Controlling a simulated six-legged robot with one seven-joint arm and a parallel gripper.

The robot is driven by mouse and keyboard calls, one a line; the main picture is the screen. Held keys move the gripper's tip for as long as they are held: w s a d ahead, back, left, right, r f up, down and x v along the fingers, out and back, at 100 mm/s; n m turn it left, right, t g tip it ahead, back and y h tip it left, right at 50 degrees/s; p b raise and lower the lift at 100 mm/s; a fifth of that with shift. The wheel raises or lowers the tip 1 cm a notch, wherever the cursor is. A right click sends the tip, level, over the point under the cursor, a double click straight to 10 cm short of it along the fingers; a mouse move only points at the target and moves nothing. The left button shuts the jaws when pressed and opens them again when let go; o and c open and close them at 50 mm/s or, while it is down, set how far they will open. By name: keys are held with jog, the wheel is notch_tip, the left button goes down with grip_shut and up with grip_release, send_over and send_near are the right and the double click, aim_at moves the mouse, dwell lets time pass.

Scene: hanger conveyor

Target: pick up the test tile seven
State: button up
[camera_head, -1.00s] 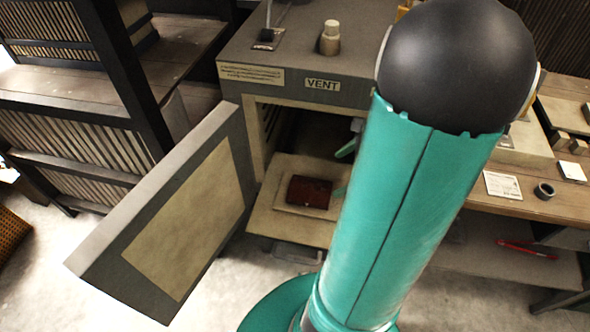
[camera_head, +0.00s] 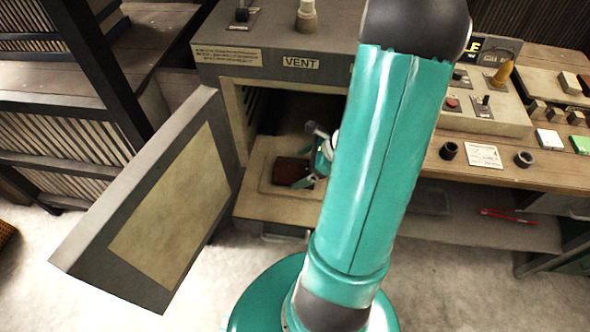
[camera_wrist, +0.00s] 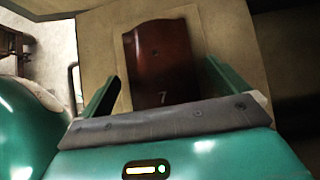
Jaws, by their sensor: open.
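The test tile seven is a dark red-brown glossy tile (camera_wrist: 162,62) marked with a "7". It lies on a pale square plate (camera_wrist: 228,50) on the pulled-out shelf of the grey oven (camera_head: 262,205). In the head view the tile (camera_head: 290,171) is partly covered by my gripper (camera_head: 305,180). In the wrist view my gripper (camera_wrist: 160,88) is open, with one finger on each side of the tile's near end. The tile lies between the fingers, and contact cannot be made out. The tile's nearest edge is hidden behind the gripper body.
The oven door (camera_head: 165,205) stands open at left. The oven top marked VENT (camera_head: 300,63) overhangs the shelf. At right a bench (camera_head: 480,172) carries a control box (camera_head: 490,115), dark rings and small blocks. A slatted rack (camera_head: 60,150) stands at far left.

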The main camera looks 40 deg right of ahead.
jog(key=shift+x, duration=0.9)
jog(key=c, duration=1.1)
jog(key=shift+r, duration=0.1)
